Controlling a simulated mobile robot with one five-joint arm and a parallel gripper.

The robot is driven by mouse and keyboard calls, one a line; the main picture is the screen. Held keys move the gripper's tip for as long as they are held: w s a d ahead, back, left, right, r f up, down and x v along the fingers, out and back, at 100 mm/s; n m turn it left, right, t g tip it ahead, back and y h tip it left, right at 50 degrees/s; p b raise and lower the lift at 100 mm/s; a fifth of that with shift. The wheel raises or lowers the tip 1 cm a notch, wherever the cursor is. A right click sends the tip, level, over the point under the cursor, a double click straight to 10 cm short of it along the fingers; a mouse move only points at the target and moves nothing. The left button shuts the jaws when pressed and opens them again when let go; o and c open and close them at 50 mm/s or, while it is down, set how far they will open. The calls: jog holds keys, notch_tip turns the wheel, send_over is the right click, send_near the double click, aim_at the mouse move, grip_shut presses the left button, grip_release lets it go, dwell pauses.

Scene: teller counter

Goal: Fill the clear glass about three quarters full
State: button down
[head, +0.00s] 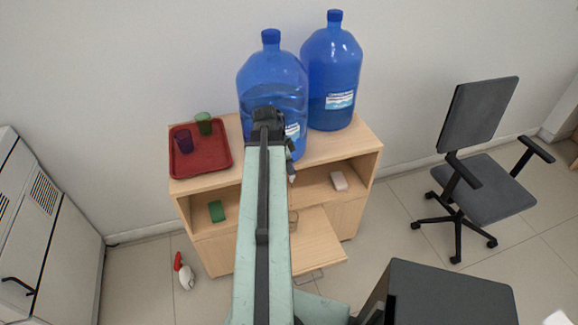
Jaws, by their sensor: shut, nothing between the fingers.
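I see no clear glass in this view; my raised arm hides part of the cabinet top and shelf. A purple cup (184,142) and a green cup (204,123) stand on a red tray (217,164) at the left of the wooden cabinet top. A large blue water bottle (272,82) stands upright behind the end of my arm, with its lower part partly covered. A second blue water bottle (331,75) stands to its right. My gripper (291,178) shows only partly beside the arm's end, in front of the first bottle. It is shut and empty.
The wooden cabinet (365,155) has an open shelf with a green item (216,211) and a pale block (339,181). A drawer or door (318,250) juts out below. An office chair (480,180) stands right, a spray bottle (185,272) on the floor left.

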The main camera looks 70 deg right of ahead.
jog(key=shift+s+d, duration=0.1)
jog(key=shift+s, duration=0.2)
dwell(2.7)
jog(key=shift+r, duration=0.1)
dwell(1.0)
jog(key=shift+r+p, duration=0.8)
jog(key=shift+p, duration=0.05)
jog(key=shift+r, duration=0.1)
jog(key=shift+w+r+p, duration=0.1)
jog(key=shift+r+p, duration=0.2)
jog(key=shift+p, duration=0.1)
jog(key=d+p+v, duration=0.2)
jog(key=p+v, duration=1)
jog(key=shift+w+r+p, duration=0.3)
jog(key=shift+r, duration=0.25)
